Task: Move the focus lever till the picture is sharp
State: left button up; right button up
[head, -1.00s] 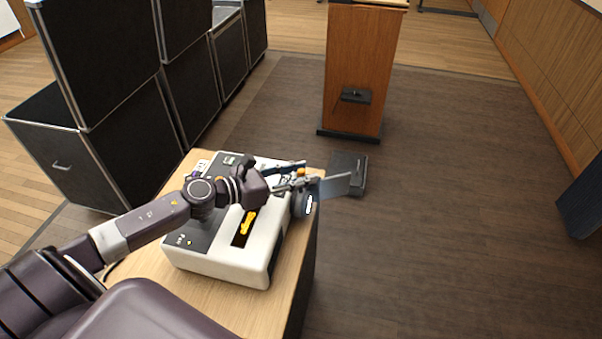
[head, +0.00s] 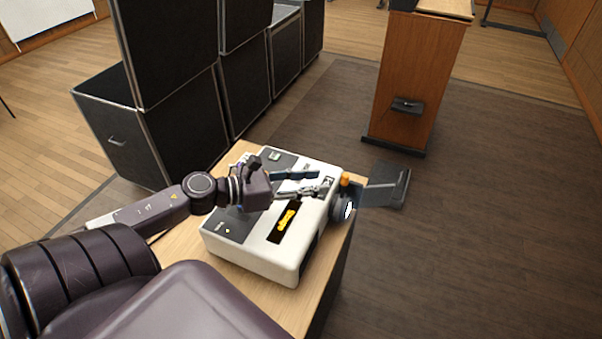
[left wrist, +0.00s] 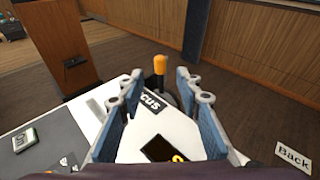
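A white projector (head: 312,228) with a grey top panel sits on a wooden table. An orange-tipped focus lever (head: 345,179) stands at its lens end, above the dark round lens (head: 344,208). My left gripper (head: 322,182) is over the projector's top, its fingers pointing at the lever and short of it. In the left wrist view, the gripper (left wrist: 158,92) has its blue-padded fingers spread wide, with nothing between them. The orange lever (left wrist: 160,64) stands upright beyond the fingertips, between their lines, beside a label ending in "CUS". My right gripper is out of view.
Black cases (head: 150,145) are stacked behind the table at left. A wooden lectern (head: 415,85) stands beyond the projector, with open floor to the right. A white board or screen (head: 45,18) is at the top left; no picture on it can be made out.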

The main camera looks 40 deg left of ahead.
pick_arm(q)
jog(key=shift+v, duration=1.55)
jog(key=shift+r, duration=0.1)
